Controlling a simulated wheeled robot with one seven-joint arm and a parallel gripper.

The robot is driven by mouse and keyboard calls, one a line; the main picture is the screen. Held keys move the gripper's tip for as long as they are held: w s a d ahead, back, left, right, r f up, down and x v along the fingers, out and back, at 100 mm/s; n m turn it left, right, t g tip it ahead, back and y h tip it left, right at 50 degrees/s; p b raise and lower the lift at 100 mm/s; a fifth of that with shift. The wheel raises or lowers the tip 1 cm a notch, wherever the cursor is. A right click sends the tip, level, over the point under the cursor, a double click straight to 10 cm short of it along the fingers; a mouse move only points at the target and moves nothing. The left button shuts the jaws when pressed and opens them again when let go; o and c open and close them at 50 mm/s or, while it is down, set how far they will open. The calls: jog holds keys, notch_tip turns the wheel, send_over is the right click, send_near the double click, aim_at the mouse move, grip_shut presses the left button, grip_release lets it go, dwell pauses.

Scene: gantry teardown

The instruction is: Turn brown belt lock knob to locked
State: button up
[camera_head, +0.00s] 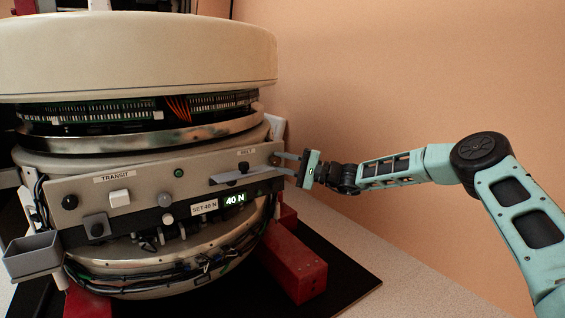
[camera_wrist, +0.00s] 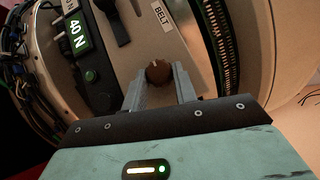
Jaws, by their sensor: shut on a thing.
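The brown belt lock knob (camera_wrist: 157,71) sits on the beige panel near the BELT label (camera_wrist: 163,16) in the wrist view. It has a small pale mark at its upper edge in that view. My gripper (camera_wrist: 160,80) is shut on the knob, one grey finger on each side. In the head view my gripper (camera_head: 284,163) reaches the right end of the panel from the right; the knob cannot be made out clearly there.
A grey bin (camera_head: 33,256) juts out at left. A red block (camera_head: 295,266) stands below my gripper. Free room lies to the right.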

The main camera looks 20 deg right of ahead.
dwell(0.5)
jog(key=o, duration=1)
jog(key=shift+f+p+v, duration=0.15)
jog(key=shift+p+v, duration=1.55)
jog(key=shift+v, duration=2.65)
jog(key=shift+f+p+v, duration=0.1)
jog(key=shift+p+v, duration=1.6)
jog(key=shift+v, duration=2.65)
jog(key=shift+a, duration=0.1)
